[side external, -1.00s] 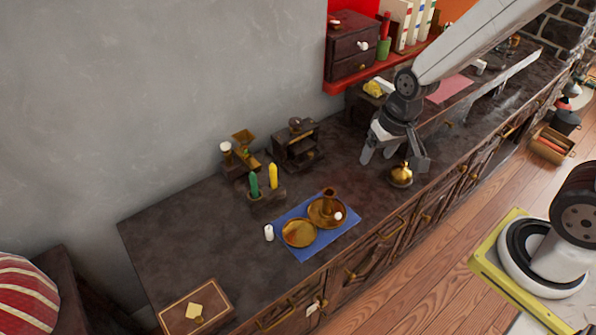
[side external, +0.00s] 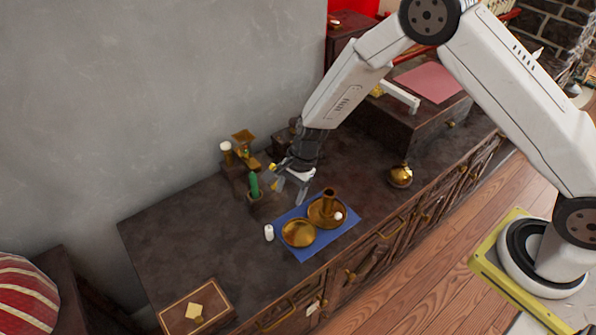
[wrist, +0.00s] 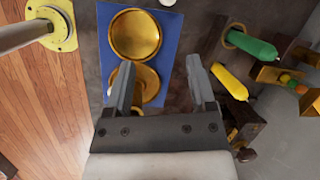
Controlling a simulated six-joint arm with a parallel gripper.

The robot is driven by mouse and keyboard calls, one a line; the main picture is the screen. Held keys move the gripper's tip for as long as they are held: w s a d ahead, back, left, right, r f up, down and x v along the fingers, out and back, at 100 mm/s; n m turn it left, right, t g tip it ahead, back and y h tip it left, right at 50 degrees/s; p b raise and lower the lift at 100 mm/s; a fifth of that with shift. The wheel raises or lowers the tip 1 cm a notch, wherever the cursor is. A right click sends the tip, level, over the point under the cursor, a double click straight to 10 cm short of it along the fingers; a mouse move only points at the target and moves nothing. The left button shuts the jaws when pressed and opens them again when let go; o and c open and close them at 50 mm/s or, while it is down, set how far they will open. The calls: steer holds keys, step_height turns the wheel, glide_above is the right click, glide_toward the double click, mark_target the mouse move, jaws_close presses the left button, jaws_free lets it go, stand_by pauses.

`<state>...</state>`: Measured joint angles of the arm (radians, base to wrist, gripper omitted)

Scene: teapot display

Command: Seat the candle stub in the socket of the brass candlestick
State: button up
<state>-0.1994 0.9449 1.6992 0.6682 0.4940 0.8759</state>
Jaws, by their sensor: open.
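The candle stub (side external: 269,232) is a short white cylinder upright on the dark countertop, left of the blue mat (side external: 319,247). Its edge shows at the top of the wrist view (wrist: 166,2). The brass candlestick (side external: 328,204) stands upright on the mat beside a round brass dish (side external: 299,233). In the wrist view the candlestick (wrist: 151,84) is partly hidden by my left finger. A small white round spot (side external: 338,215) shows at its base. My gripper (side external: 288,197) is open and empty, pointing down above the counter, behind and left of the candlestick.
A green candle (side external: 254,184) and a yellow candle (wrist: 229,82) stand in a dark holder close beside my gripper. A brass bell-like object (side external: 401,176) stands to the right. A box (side external: 196,307) lies at the front left.

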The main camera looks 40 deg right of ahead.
mark_target(269, 228)
steer(key=a+f+m, duration=0.1)
steer(key=f, duration=0.1)
steer(key=w+a+f+m, duration=0.1)
steer(key=f, duration=0.1)
steer(key=a+f+m+y, duration=0.1)
steer(key=a+f, duration=0.1)
steer(key=shift+w+f, duration=0.15)
steer(key=shift+f, duration=0.05)
steer(key=shift+x, duration=1.3)
steer(key=shift+x, duration=2.6)
steer(key=shift+c, duration=0.2)
jaws_close()
